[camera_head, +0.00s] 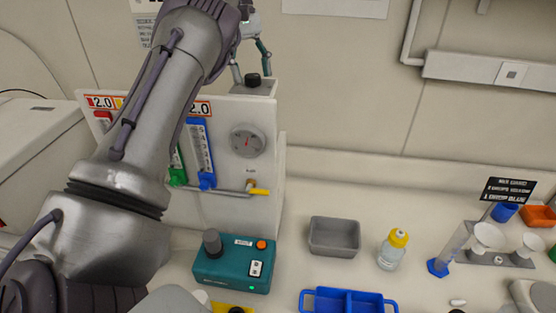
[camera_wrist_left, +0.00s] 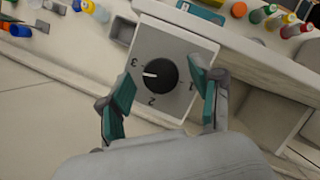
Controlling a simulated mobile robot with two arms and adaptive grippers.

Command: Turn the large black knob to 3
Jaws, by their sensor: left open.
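The large black knob (camera_wrist_left: 161,73) sits on a white panel marked 3, 2 and 1 in the left wrist view. Its white pointer mark is between 3 and 2, closer to 3. In the head view the black knob (camera_head: 253,80) stands on top of the white gauge housing. My left gripper (camera_head: 250,60) is above it, partly hidden by my arm. In the left wrist view my left gripper (camera_wrist_left: 162,82) is open, with one teal finger on either side of the knob. I cannot tell whether either finger touches it. My right gripper is not in view.
The housing carries a round gauge (camera_head: 248,141), flow tubes and a yellow-handled valve (camera_head: 259,191). A teal control box (camera_head: 234,263), grey bin (camera_head: 334,237), yellow-capped bottle (camera_head: 393,250) and blue tray (camera_head: 347,301) are on the bench. The wall is behind the housing.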

